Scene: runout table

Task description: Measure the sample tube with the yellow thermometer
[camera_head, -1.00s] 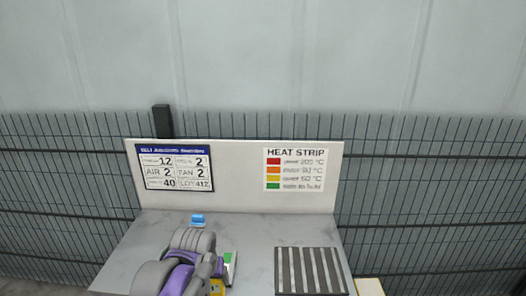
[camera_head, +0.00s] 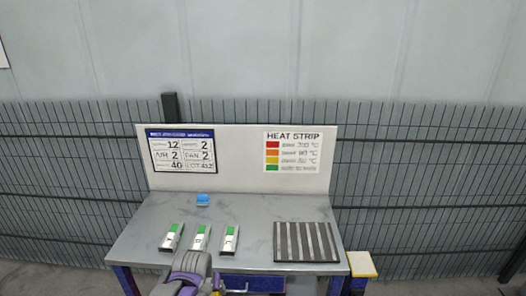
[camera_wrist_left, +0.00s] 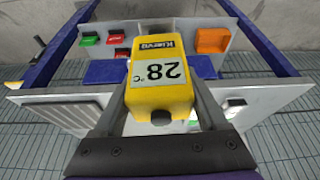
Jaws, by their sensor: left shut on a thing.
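My left gripper (camera_wrist_left: 161,92) is shut on the yellow thermometer (camera_wrist_left: 160,99) in the left wrist view. Its display faces the camera upside down and reads 28 °C. In the head view my left arm is at the bottom, in front of the table; the thermometer is not clear there. Three short metal pieces with green marks lie in a row on the table: left (camera_head: 172,238), middle (camera_head: 201,238) and right (camera_head: 229,239). I cannot tell which is the sample tube. My right gripper is not in view.
The grey table (camera_head: 255,212) has a striped rack (camera_head: 306,242) at right and a small blue object (camera_head: 202,200) at the back. A white backboard (camera_head: 238,150) carries signs. A yellow-topped stand (camera_head: 361,264) is at right. The wrist view shows an orange block (camera_wrist_left: 212,40) and small coloured blocks.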

